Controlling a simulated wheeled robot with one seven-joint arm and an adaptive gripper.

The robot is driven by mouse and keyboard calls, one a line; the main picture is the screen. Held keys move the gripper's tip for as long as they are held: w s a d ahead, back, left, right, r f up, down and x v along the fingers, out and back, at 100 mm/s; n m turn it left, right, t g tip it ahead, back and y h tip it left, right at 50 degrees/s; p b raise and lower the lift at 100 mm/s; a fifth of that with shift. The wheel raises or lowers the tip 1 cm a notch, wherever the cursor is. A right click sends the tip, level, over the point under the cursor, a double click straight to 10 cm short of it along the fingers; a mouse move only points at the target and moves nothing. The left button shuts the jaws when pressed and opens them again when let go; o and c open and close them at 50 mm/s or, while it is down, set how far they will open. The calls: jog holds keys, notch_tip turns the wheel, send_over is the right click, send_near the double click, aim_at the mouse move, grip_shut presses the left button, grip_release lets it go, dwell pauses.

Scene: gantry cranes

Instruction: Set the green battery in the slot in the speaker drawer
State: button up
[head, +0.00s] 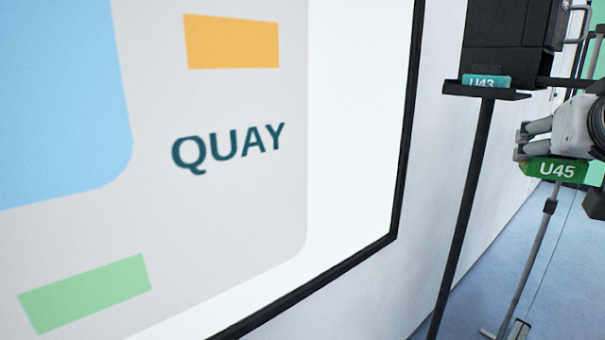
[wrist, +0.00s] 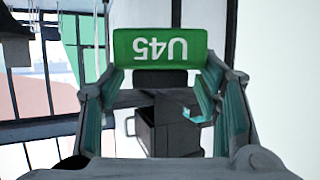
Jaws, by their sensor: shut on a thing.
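The green battery, labelled U45 (head: 557,170), is held in the air by my gripper (head: 526,145) at the right of the head view. In the wrist view the green battery (wrist: 163,46) spans the fingertips, its label upside down. My gripper is shut on it. The black speaker (head: 508,40) stands on a pole to the left of my gripper. A black drawer or tray (head: 480,95) sticks out under it. A teal battery labelled U43 (head: 486,81) sits in that tray. I cannot see a slot clearly; the tray's inside is mostly hidden.
A large framed board reading QUAY (head: 230,148) covers the wall at the left. The speaker's thin pole (head: 463,220) stands close to the wall. A grey tripod-like stand (head: 535,255) is below the battery. A dark box (wrist: 172,130) shows beyond my fingers.

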jog(key=w+a+f+n+y, duration=0.3)
jog(key=w+a+f, duration=0.3)
jog(key=f, duration=0.4)
jog(key=w+a+f+n+t+y, duration=0.1)
jog(key=w+a+f+n+y, duration=0.25)
jog(key=w+f, duration=0.55)
jog(key=w+a+f+n+y, duration=0.35)
jog(key=w+a+f, duration=0.2)
jog(key=f, duration=0.45)
notch_tip(320, 180, down, 12)
jog(key=w+m+h, duration=0.2)
jog(key=m+h, duration=0.2)
jog(key=shift+t, duration=0.4)
jog(key=shift+a+r+v, duration=0.1)
jog(key=shift+v, duration=1.15)
jog(key=shift+a+r+v, duration=0.1)
jog(key=shift+r+v, duration=0.05)
jog(key=shift+v, duration=1.15)
jog(key=shift+w, duration=0.15)
